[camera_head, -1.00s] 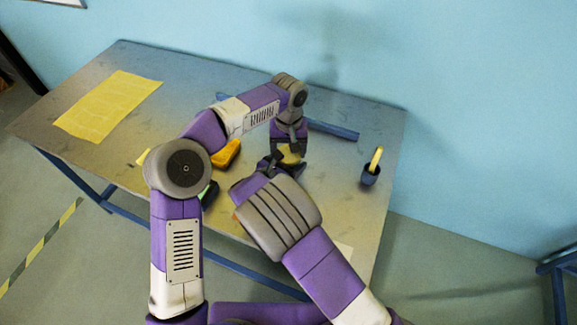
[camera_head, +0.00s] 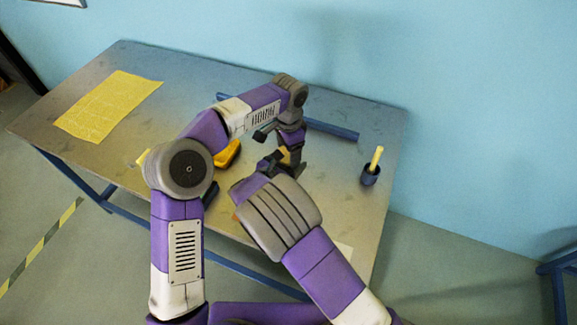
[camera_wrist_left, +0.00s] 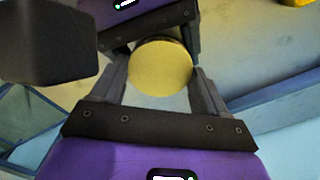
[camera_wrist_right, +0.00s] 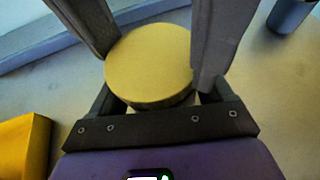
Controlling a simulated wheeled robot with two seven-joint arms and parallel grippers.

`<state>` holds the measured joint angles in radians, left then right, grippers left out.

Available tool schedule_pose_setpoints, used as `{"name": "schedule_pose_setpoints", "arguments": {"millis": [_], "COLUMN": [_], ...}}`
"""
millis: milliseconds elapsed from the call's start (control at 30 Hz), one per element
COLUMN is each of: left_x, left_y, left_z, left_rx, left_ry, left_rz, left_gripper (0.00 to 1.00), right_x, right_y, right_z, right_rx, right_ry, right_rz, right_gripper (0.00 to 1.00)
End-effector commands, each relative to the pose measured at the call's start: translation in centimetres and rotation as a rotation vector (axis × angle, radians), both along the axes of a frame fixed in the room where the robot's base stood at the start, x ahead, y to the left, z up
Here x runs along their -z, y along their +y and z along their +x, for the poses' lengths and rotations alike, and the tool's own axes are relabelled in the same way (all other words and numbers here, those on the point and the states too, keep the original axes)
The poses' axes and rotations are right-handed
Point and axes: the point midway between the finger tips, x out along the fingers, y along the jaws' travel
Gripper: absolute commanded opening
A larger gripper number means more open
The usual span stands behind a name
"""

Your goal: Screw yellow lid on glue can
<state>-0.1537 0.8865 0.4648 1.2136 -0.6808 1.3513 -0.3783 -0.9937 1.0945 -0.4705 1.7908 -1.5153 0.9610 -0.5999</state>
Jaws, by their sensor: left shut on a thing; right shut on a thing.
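The yellow lid (camera_head: 284,156) is a flat round disc, mostly hidden by my grippers in the head view. It shows clearly in the left wrist view (camera_wrist_left: 160,67) and the right wrist view (camera_wrist_right: 149,62). My left gripper (camera_head: 291,150) is over it from above, shut with its fingers on either side of the lid. My right gripper (camera_head: 280,163) comes in low from the front, shut at the same spot around what appears to be the glue can. The can's body is almost wholly hidden beneath the lid; only a dark edge shows below the yellow top.
A yellow-orange object (camera_head: 228,153) lies left of the grippers, with a dark item (camera_head: 210,194) in front. A dark cup with a yellow stick (camera_head: 370,175) stands right. A blue bar (camera_head: 333,130) lies behind. A yellow sheet (camera_head: 110,105) lies at far left.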

Motion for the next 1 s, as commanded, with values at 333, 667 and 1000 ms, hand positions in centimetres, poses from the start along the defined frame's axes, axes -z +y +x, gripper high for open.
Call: {"name": "schedule_pose_setpoints", "arguments": {"millis": [333,667,1000], "left_x": [0.0,-1.4,-4.5], "left_y": [0.0,-0.1,0.0], "left_z": [0.0,0.0,0.0], "left_rx": [-0.003,-0.003,-0.004], "left_ry": [0.0,-0.002,0.0], "left_rz": [0.0,-0.001,0.0], "left_gripper": [1.0,1.0,1.0], "right_x": [-0.1,-0.1,-0.1], "right_y": [0.0,0.0,0.0], "right_z": [0.0,0.0,0.0], "right_rx": [-0.001,-0.001,0.0], "right_ry": [-0.001,-0.001,-0.001], "right_rz": [0.0,0.0,-0.001], "right_gripper": [0.0,0.0,0.0]}}
